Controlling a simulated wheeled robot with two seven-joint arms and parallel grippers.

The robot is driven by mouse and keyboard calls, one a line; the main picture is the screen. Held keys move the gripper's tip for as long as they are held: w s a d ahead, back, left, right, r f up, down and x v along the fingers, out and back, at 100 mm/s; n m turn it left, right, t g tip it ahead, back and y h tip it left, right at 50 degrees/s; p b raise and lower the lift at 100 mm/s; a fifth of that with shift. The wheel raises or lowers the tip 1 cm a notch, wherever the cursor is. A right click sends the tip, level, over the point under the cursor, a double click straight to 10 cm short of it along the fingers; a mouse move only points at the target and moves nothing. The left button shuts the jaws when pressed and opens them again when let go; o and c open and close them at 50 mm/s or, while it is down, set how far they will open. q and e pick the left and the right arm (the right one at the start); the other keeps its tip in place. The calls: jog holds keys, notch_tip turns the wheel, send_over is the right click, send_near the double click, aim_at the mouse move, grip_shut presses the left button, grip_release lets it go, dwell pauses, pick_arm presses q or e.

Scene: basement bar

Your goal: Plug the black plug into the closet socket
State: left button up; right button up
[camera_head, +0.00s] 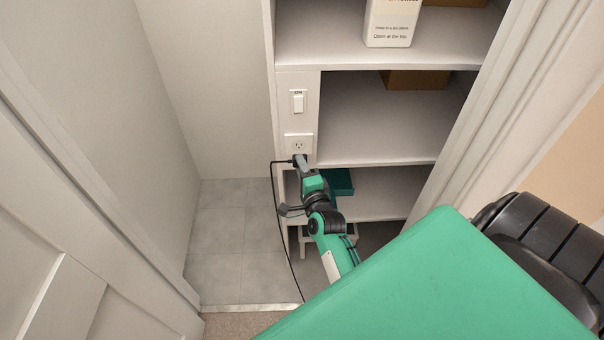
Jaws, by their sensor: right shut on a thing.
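The closet socket (299,146) is a white outlet plate on the narrow white panel at the left front of the shelves. My right gripper (301,166) is just below it, shut on the black plug (298,160). The plug is small and mostly hidden by the gripper. Its black cord (277,200) leaves to the left and hangs down to the floor. The plug's top is close to the lower edge of the outlet plate; I cannot tell whether they touch. My left gripper is out of view.
A white switch (298,102) marked ON is above the socket. The shelves (370,135) hold a white carton (392,22), brown boxes (416,80) and a teal item (338,182). A white door (75,240) is at the left. Grey tiled floor (225,230) is clear.

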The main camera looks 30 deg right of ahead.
jog(key=shift+w+d+b, duration=0.25)
jog(key=shift+w+d, duration=0.25)
jog(key=shift+w, duration=0.3)
jog(key=shift+w+d+b, duration=0.2)
jog(key=shift+w+d, duration=0.3)
jog(key=shift+w, duration=0.25)
jog(key=shift+p, duration=0.6)
dwell(0.9)
jog(key=shift+w+d, duration=0.25)
jog(key=shift+w, duration=0.2)
dwell(0.5)
jog(key=o, duration=1)
jog(key=p+v, duration=0.3)
jog(key=v, duration=1)
jog(key=shift+s, duration=0.4)
jog(key=shift+a, duration=0.1)
